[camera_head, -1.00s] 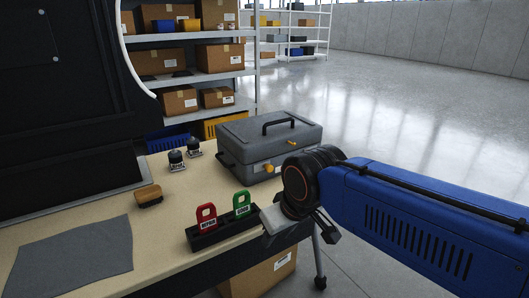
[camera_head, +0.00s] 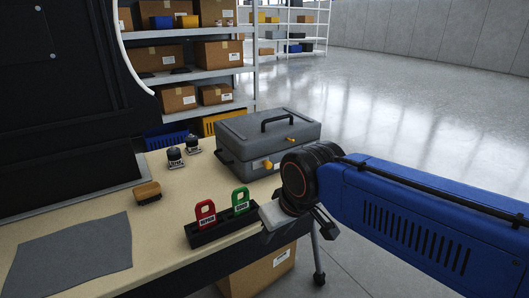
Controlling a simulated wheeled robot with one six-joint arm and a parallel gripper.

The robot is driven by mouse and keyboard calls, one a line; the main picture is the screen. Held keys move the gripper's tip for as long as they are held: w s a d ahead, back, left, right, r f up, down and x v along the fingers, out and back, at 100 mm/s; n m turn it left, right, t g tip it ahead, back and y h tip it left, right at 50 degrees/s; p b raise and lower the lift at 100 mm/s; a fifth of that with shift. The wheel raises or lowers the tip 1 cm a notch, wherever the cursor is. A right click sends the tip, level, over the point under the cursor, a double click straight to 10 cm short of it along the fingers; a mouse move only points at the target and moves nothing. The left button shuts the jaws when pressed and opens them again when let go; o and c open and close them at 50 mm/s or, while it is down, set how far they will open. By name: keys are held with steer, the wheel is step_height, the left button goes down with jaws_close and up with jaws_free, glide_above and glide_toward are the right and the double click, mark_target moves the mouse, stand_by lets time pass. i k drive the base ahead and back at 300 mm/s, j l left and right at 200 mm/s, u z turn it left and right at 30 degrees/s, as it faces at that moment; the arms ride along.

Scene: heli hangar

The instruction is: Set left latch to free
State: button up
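A grey case (camera_head: 250,132) with a black top handle stands closed at the back right of the workbench. An orange knob-like latch (camera_head: 267,164) sits on its front face, toward the left. A smaller orange part (camera_head: 291,140) shows farther right; my arm hides some of the case's front right. I cannot read any latch marking. My gripper (camera_head: 297,222) is at the front right of the case, past the bench edge, pointing down. Its fingers look spread apart with nothing between them. It is apart from the latch.
A black holder (camera_head: 222,232) with a red tag (camera_head: 206,214) and a green tag (camera_head: 241,201) stands near the bench's front edge, left of my gripper. Two small jars, a wooden-backed brush (camera_head: 147,191) and a grey cloth (camera_head: 68,258) lie farther left. Shelves stand behind.

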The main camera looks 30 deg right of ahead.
mark_target(268, 164)
steer(key=j, duration=0.2)
steer(key=k+j, duration=0.35)
steer(key=k, duration=0.2)
steer(key=k+j, duration=0.1)
steer(key=k, duration=0.35)
steer(key=z, duration=0.05)
